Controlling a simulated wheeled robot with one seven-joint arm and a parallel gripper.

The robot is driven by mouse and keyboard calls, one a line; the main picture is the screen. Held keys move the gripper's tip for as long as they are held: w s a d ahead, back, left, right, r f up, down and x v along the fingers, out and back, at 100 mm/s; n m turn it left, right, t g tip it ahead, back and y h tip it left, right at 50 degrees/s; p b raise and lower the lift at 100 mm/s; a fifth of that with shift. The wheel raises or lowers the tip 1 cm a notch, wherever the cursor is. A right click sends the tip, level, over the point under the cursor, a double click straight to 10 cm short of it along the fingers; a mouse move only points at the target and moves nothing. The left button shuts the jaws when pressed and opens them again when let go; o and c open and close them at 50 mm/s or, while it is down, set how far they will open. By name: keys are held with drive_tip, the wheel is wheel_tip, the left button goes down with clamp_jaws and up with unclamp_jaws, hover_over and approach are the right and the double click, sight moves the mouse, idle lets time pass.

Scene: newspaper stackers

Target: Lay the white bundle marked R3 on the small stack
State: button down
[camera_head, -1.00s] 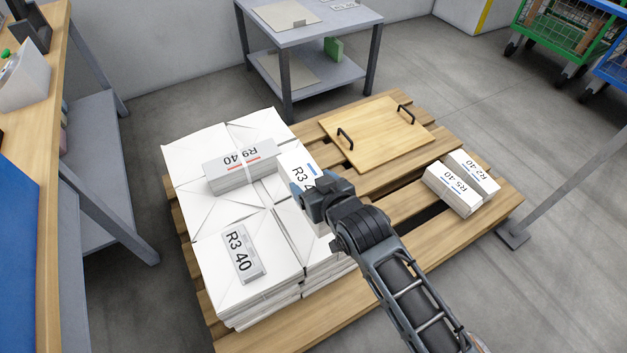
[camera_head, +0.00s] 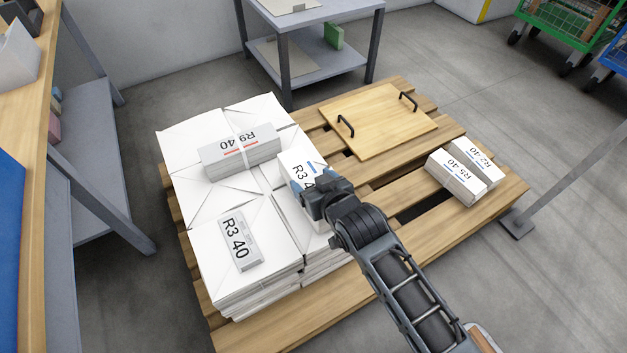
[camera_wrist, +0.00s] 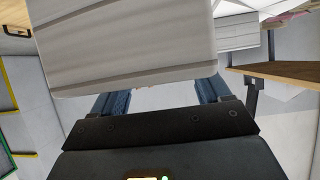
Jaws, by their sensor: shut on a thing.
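The small stack, of white bundles marked R5 40 (camera_head: 455,178) and R2 40 (camera_head: 478,162), sits at the pallet's right end, apart from my gripper.
A wooden board with black handles (camera_head: 378,122) lies towards the back. A grey post (camera_head: 570,178) stands at the right.

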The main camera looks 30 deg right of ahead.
drive_tip(key=shift+w+f+b, duration=0.1)
drive_tip(key=shift+f+b, duration=0.25)
drive_tip(key=shift+f, duration=0.05)
idle(0.4)
drive_tip(key=shift+c, duration=1.3)
unclamp_jaws()
drive_tip(key=shift+o, duration=1.3)
drive_tip(key=shift+f, duration=0.25)
drive_tip(key=shift+p+v, duration=1.3)
drive_tip(key=shift+v, duration=2.75)
